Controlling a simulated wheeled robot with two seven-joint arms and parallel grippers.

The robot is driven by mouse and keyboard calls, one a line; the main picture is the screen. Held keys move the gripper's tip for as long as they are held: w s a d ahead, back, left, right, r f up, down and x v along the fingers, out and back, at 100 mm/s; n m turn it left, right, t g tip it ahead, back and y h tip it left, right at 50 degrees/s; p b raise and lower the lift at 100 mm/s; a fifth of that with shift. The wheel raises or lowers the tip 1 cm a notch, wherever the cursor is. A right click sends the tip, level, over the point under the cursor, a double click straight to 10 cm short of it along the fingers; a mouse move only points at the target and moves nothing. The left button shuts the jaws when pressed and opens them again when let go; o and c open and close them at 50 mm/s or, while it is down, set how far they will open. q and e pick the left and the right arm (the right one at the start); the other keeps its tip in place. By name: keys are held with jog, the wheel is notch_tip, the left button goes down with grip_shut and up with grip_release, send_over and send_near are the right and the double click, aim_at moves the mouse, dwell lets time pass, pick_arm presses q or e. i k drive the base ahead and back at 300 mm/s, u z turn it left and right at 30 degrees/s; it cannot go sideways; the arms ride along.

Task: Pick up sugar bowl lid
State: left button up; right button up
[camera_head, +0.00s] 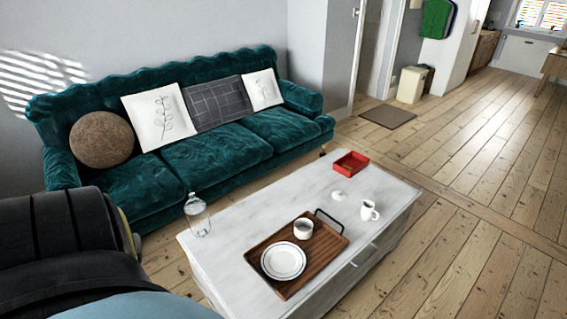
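A small white round object that looks like the sugar bowl lid (339,196) lies on the white coffee table (240,262), between the red tray and the white mug. A white cup or bowl (303,231), probably the sugar bowl, stands open on a brown wooden tray (311,264), just behind a white plate (283,261). Neither of my grippers is in view. Only a dark part of my own arm shows at the lower left, well apart from the lid.
A white mug (370,211) stands right of the lid, and a red tray (351,163) lies behind it. A clear bottle (197,216) stands at the table's left edge. A teal sofa (217,152) runs behind the table. The floorboards (480,215) to the right are clear.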

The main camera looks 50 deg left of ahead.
aim_at(339, 196)
jog(key=u, duration=0.1)
jog(key=i, duration=3.45)
jog(key=u, duration=2.85)
